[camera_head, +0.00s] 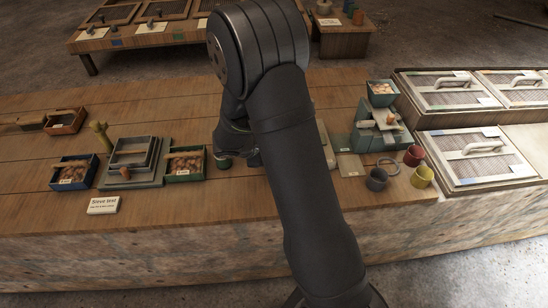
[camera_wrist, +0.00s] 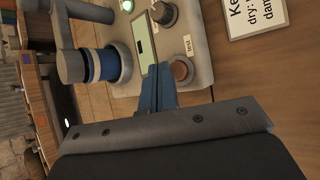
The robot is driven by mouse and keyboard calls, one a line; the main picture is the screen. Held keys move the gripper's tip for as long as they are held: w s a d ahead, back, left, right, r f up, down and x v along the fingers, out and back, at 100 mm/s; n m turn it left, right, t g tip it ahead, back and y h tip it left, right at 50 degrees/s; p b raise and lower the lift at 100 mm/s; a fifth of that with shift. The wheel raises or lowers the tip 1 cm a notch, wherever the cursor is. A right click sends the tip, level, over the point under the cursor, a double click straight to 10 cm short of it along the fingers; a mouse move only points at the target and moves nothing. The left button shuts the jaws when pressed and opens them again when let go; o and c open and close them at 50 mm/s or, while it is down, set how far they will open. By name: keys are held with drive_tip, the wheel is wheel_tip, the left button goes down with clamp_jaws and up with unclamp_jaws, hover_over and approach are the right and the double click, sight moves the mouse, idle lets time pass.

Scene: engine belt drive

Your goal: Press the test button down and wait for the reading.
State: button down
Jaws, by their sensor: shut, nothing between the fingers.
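In the wrist view, the test button (camera_wrist: 182,70) is a round brown-orange cap in a dark ring on a pale grey tester (camera_wrist: 200,55), beside a small "test" label (camera_wrist: 188,46). My gripper (camera_wrist: 158,78) has blue fingers shut together with nothing between them. Its tips are just left of the button in the picture, beside the lower end of the greenish display (camera_wrist: 145,42). I cannot tell whether they touch the panel or how high they are above it. The display shows no legible reading. In the head view my arm hides the gripper tips and the button.
A dark knob (camera_wrist: 164,13) and a blue-banded grey cylinder (camera_wrist: 97,65) are beside the display. A printed card (camera_wrist: 257,15) lies right of the tester.

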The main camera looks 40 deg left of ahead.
drive_tip(key=shift+f, duration=0.1)
idle(0.7)
drive_tip(key=shift+f, duration=0.3)
drive_tip(key=shift+f, duration=0.4)
idle(0.9)
drive_tip(key=shift+r, duration=0.8)
drive_tip(key=shift+r, duration=2.5)
